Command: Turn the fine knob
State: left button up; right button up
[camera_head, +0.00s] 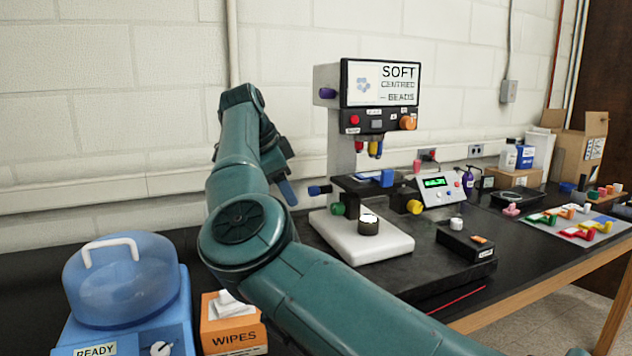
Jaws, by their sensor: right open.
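A microscope-like instrument with a white base (345,240) and a screen reading "SOFT CENTRED BEADS" (382,83) stands on the dark bench. It carries a green knob (338,209) and a blue knob (318,190) low on its left side, a yellow knob (414,206) low on the right, and an orange knob (407,123) under the screen. No label shows which is the fine knob. My right gripper (288,190) is open and points down, just left of the blue knob, apart from it in the picture. Its wrist hides part of it. My left gripper is out of view.
A blue domed machine marked "READY" (120,285) and an orange wipes box (232,322) stand front left. A small black box (466,244) and a grey control box with a green display (440,190) are to the right. Cream wall stands behind.

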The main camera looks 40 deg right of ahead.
aim_at(314, 191)
jog(key=i+l, duration=0.3)
jog(key=l, duration=0.15)
jog(key=i+l, duration=0.3)
jog(key=l, duration=0.2)
